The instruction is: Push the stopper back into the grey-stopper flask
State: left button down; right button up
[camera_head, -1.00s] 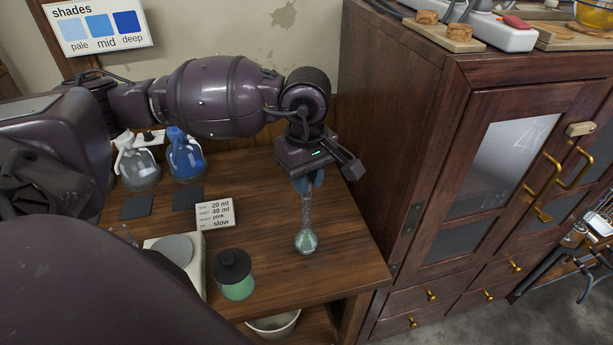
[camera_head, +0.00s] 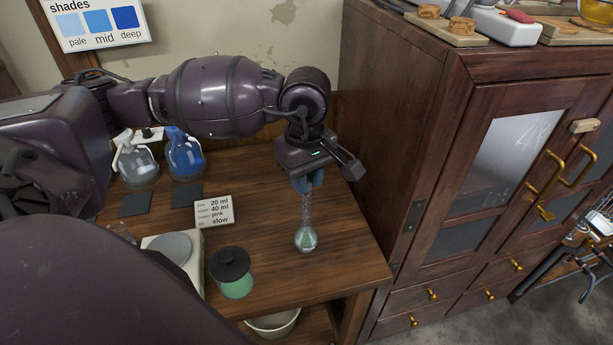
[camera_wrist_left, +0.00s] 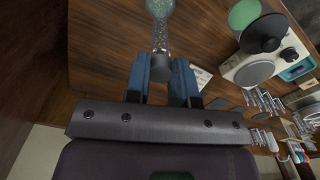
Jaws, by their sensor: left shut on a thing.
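The flask (camera_head: 306,238) stands on the wooden table, with a round bottom holding a little greenish liquid and a long narrow neck pointing up. My left gripper (camera_head: 308,182) is directly above it, pointing down at the top of the neck. In the left wrist view the blue fingers of my left gripper (camera_wrist_left: 162,85) are closed around a grey stopper (camera_wrist_left: 159,66). The flask (camera_wrist_left: 160,10) shows just beyond, its neck lined up with the stopper. I cannot tell how deep the stopper sits in the neck. My right gripper is not in view.
A black-lidded jar of green stuff (camera_head: 233,275) and a balance (camera_head: 196,250) stand left of the flask. A note card (camera_head: 214,211) and two spray-topped bottles (camera_head: 185,160) are behind. A tall wooden cabinet (camera_head: 400,130) is close on the right.

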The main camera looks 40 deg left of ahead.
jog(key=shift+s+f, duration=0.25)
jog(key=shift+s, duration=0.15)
pick_arm(q)
jog(key=c, duration=0.9)
grip_release()
jog(key=shift+r, duration=0.45)
notch_tip(320, 180, up, 10)
jog(key=shift+f, duration=0.1)
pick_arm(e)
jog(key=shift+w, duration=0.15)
